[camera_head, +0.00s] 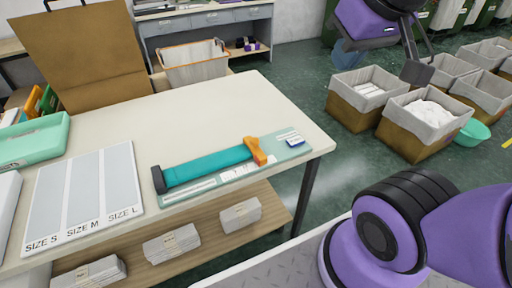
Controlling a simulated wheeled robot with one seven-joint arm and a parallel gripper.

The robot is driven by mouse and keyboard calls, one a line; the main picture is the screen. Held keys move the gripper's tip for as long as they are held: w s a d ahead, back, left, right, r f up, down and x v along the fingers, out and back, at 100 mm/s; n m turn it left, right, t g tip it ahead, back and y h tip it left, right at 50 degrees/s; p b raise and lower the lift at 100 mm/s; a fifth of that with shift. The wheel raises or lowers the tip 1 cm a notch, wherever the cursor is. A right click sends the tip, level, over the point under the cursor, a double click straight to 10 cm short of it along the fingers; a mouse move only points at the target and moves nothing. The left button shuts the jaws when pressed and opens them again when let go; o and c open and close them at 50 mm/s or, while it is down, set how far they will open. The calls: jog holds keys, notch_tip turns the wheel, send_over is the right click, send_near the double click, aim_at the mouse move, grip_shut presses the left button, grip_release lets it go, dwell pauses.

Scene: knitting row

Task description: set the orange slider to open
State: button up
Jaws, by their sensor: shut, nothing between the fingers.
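The orange slider (256,151) sits at the right end of a teal bar (208,167) on a pale green board on the table. A dark grey block (158,180) caps the bar's left end. White label strips lie along the board's front, their text too small to read. A small white and blue piece (294,142) lies right of the slider.
The cream table (185,108) also holds a size chart (88,195) and a green tray (35,142). A lower shelf carries several wrapped bundles (171,244). Lined bins (424,117) stand on the floor at right. The table is clear behind the board.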

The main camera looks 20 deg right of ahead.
jog(key=o, duration=0.4)
jog(key=shift+c, duration=0.2)
jog(key=o, duration=0.3)
jog(key=shift+w, duration=0.3)
jog(key=o, duration=0.4)
jog(key=w, duration=0.2)
jog(key=w+f+m, duration=0.1)
jog(key=w, duration=0.1)
jog(key=w+f+m+g, duration=0.1)
jog(key=w, duration=0.2)
jog(key=shift+a+f+h, duration=0.1)
jog(key=shift+h, duration=0.2)
jog(key=shift+o, duration=0.2)
jog(key=m+g, duration=0.4)
jog(key=m, duration=0.3)
send_over(255, 140)
notch_tip(255, 140, down, 26)
notch_tip(255, 140, down, 11)
jog(key=shift+w+r, duration=0.1)
